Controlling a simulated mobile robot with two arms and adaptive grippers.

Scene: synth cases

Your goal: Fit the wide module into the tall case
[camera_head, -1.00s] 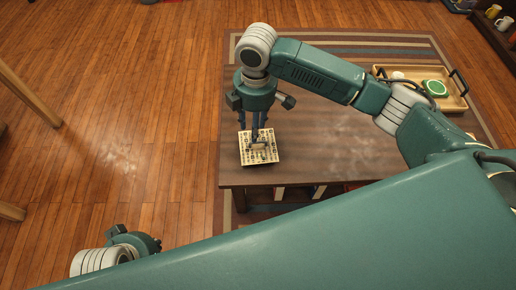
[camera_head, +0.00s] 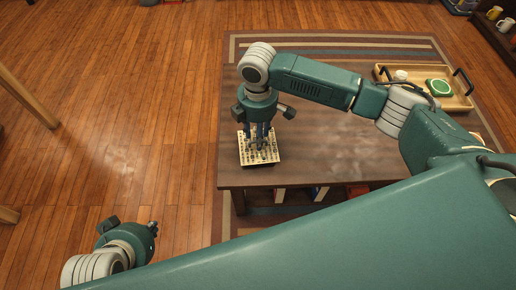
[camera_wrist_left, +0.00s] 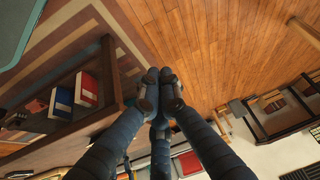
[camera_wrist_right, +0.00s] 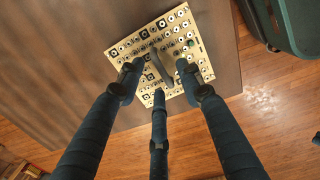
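A square beige panel with rows of dark knobs and jacks (camera_head: 271,157) lies near the table's front left corner. It fills much of the right wrist view (camera_wrist_right: 122,50). I cannot tell the wide module apart from the case. A grey upright bar (camera_wrist_right: 162,66) stands on the panel between my fingers. My right gripper (camera_head: 258,143) is over the panel, pointing down. Its fingers are spread around the bar in the right wrist view (camera_wrist_right: 157,80), with visible gaps. My left gripper (camera_head: 127,236) is away from the table, over the floor. Its fingertips are together and empty (camera_wrist_left: 161,85).
The wooden table (camera_head: 335,150) is clear in the middle. A wooden tray (camera_head: 457,104) at the back right holds a green-and-white item (camera_head: 438,87) and a white item (camera_head: 400,75). Red (camera_wrist_left: 86,88) and blue (camera_wrist_left: 61,102) books stand beneath the tabletop.

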